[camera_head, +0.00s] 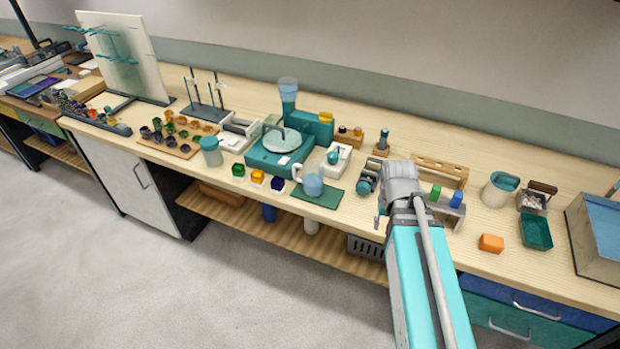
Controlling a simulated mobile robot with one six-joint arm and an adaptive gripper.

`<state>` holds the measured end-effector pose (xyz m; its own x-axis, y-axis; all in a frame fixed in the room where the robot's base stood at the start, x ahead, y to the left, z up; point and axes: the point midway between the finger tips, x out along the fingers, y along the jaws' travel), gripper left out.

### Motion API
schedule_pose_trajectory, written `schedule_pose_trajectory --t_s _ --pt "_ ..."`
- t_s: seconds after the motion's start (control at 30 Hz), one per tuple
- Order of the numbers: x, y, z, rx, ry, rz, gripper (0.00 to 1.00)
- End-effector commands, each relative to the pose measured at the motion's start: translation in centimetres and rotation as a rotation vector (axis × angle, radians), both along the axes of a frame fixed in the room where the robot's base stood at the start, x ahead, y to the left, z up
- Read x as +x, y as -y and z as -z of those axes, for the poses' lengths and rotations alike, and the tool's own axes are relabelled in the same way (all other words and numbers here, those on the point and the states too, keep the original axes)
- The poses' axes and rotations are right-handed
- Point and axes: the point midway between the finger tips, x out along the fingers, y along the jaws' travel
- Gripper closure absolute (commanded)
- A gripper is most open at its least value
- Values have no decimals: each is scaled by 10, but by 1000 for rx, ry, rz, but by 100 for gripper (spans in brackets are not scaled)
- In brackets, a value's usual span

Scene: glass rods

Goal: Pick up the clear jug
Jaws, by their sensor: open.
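The clear jug (313,183) is a see-through, bluish vessel with a pale handle on its left. It stands upright on a dark green mat (327,199) near the front edge of the bench. My gripper (376,196) is to the right of the jug, at the end of my teal arm, and is apart from it. The gripper is open. Its fingers are small and partly hidden by my wrist, so what lies between them is hard to see.
Small coloured pots (257,177) stand left of the jug, and a teal machine with a round plate (281,140) stands behind it. A white device (339,157) is close behind right. A wooden rack (440,170) and an orange block (491,243) are right of my arm.

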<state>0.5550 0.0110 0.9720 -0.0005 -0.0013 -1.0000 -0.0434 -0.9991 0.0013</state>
Motion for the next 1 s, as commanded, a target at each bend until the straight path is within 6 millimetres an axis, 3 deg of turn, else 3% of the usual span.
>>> schedule_pose_trajectory --t_s 0.27,0.4,0.6,0.8,1.0 --pt "88 -55 -36 1 0 192 56" --pt "141 -100 -57 1 0 336 56" --pt "204 -171 -83 1 1 538 56" --pt "238 -221 -97 1 1 677 56" --pt "246 -238 -100 1 1 729 56"
